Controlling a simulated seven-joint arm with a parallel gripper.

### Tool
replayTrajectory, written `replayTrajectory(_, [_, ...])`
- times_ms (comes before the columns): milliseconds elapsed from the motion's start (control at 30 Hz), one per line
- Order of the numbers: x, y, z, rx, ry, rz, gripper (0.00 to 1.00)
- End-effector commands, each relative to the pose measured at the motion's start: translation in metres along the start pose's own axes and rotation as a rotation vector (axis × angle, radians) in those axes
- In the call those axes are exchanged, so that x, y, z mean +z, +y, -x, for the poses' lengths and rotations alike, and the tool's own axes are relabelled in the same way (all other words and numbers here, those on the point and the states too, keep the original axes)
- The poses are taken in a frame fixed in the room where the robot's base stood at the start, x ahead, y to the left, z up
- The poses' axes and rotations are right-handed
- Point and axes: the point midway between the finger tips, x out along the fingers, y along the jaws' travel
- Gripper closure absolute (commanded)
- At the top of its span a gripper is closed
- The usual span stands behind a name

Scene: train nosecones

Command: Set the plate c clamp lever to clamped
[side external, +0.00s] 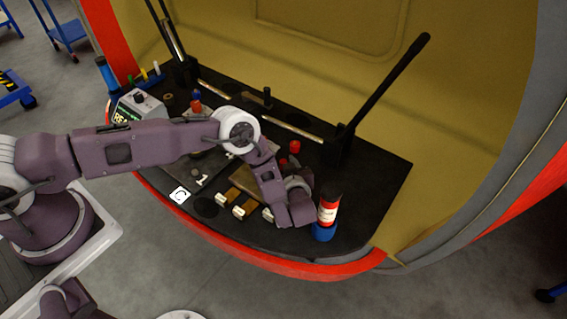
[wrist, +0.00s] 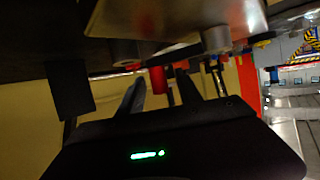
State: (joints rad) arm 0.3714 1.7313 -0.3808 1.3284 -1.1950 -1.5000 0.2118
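A white label with a C (side external: 180,194) lies at the front left of the black work deck (side external: 385,185). A grey plate (side external: 200,165) lies behind it, partly hidden by my arm. A red knob (side external: 295,147) stands behind my wrist; I cannot tell whether it belongs to the plate c clamp lever. My gripper (side external: 294,218) is low over the front right of the deck, its fingertips hidden in the side view. In the wrist view my gripper (wrist: 160,84) has its fingers apart. A red cylinder (wrist: 157,80) shows between them, with no clear contact.
A red and white bottle with a blue base (side external: 327,213) stands close right of my gripper. A tall black lever (side external: 385,85) rises behind it. The deck's right corner is clear.

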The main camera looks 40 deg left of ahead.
Motion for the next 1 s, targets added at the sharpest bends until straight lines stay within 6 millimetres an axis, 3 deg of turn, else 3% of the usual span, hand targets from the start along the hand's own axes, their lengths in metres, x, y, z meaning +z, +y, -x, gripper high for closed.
replayTrajectory(233, [0.0,0.001,0.006,0.002,0.0,-0.001,0.58])
replayTrajectory(467, [0.0,0.001,0.055,0.005,-0.001,-0.002,0.58])
replayTrajectory(700, [-0.047,0.001,0.07,0.001,0.001,0.001,0.58])
replayTrajectory(1000, [-0.065,0.0,0.077,0.0,0.0,0.0,0.58])
